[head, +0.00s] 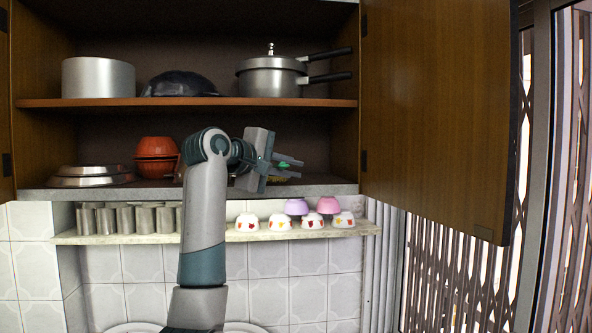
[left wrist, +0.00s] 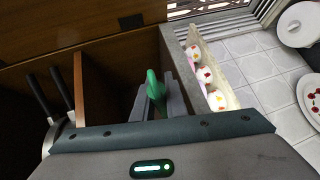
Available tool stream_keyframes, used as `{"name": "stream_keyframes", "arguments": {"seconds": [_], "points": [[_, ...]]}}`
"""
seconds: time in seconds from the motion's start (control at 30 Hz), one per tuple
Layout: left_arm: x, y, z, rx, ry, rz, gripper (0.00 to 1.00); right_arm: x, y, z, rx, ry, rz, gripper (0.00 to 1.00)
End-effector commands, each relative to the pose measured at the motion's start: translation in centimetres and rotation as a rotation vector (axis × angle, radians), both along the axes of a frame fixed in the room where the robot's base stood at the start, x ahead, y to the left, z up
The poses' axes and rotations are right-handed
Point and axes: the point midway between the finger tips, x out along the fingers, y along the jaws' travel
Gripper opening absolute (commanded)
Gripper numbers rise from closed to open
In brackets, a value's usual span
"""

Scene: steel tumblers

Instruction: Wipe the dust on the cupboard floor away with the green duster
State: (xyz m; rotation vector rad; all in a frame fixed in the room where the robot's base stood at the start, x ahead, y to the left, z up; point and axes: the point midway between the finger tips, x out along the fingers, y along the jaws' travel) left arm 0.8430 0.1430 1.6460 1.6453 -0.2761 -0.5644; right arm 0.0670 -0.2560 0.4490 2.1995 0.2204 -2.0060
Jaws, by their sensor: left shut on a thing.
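My left gripper (head: 289,163) reaches into the lower right part of the open cupboard, low over the cupboard floor (head: 325,188). It is shut on the green duster (head: 284,166), which shows as a small green piece between the fingers. In the left wrist view the green duster (left wrist: 154,90) stands up between the two grey fingers (left wrist: 157,100). A yellowish patch (head: 277,179) lies just under the fingers; I cannot tell whether it is dust. My arm hides part of the floor. My right gripper is not in view.
Red bowls (head: 156,156) and steel plates (head: 92,175) stand left on the cupboard floor. The shelf (head: 200,102) above holds a pot and a pressure cooker (head: 272,77). The open door (head: 435,110) bounds the right. Steel tumblers (head: 145,219) and patterned cups (head: 282,221) line the ledge below.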

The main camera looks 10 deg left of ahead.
Motion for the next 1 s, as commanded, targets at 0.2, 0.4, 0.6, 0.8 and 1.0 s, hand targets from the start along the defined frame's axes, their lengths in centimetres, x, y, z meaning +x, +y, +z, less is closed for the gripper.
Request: {"name": "stream_keyframes", "arguments": {"seconds": [0.2, 0.4, 0.6, 0.8, 1.0], "points": [[0.0, 0.0, 0.0, 0.000, 0.000, 0.000, 0.00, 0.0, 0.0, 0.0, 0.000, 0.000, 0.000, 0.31], [0.0, 0.0, 0.5, 0.000, 0.000, 0.000, 0.00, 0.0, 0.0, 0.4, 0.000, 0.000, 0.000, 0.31], [0.0, 0.0, 1.5, 0.000, 0.000, 0.000, 0.00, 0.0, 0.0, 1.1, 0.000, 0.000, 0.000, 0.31], [0.0, 0.0, 2.4, -0.001, -0.001, 0.000, 0.00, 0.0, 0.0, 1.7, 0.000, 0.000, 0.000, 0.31], [0.0, 0.0, 2.6, -0.001, -0.001, 0.000, 0.00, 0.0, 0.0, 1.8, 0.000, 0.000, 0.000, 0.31]]}}
